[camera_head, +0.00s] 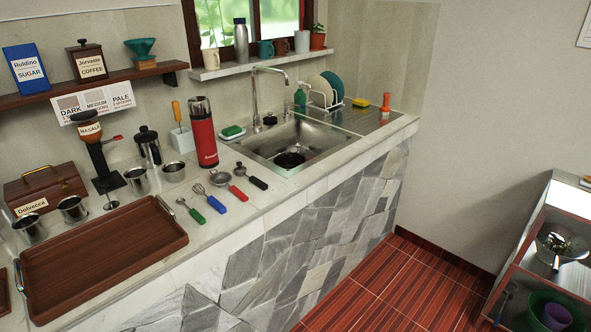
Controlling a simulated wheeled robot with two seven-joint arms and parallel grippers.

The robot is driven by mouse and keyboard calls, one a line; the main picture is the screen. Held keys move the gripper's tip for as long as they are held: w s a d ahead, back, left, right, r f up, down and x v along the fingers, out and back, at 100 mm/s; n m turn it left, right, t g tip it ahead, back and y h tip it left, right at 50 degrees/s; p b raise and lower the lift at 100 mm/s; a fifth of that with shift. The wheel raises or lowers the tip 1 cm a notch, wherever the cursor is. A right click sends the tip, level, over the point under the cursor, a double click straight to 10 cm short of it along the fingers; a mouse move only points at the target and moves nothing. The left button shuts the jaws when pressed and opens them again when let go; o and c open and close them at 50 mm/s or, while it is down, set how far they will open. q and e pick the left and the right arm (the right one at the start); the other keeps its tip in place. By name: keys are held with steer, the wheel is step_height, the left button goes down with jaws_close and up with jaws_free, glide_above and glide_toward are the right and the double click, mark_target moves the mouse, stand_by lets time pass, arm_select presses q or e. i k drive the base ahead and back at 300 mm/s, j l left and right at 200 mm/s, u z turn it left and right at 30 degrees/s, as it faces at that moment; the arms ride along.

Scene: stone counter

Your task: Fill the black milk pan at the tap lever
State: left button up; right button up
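A dark round thing (289,160) sits low in the sink basin, and it looks like the black milk pan. It is small in the picture, and I cannot make out its handle or what it holds. The metal sink (262,160) is set into the stone counter. A tall silver tap (256,95) stands behind the basin, with its spout arching over it. The tap lever is too small to make out clearly, and I cannot tell whether water runs. Neither of my grippers is in view.
A red flask (203,138) stands left of the sink, with several handled utensils (212,204) in front. A wooden tray (100,258) and metal cups (73,209) fill the counter's left. A dish rack (325,95) stands right of the tap. The tiled floor (375,290) is clear.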

mark_target(286, 102)
steer(key=l+u, duration=0.1)
steer(key=u, duration=0.55)
steer(key=i+l+u, duration=0.1)
steer(key=l+u, duration=0.25)
steer(key=l, duration=0.15)
steer(key=l+u, duration=0.35)
steer(key=l, duration=0.2)
steer(key=l+u, duration=0.4)
steer(key=l, duration=0.15)
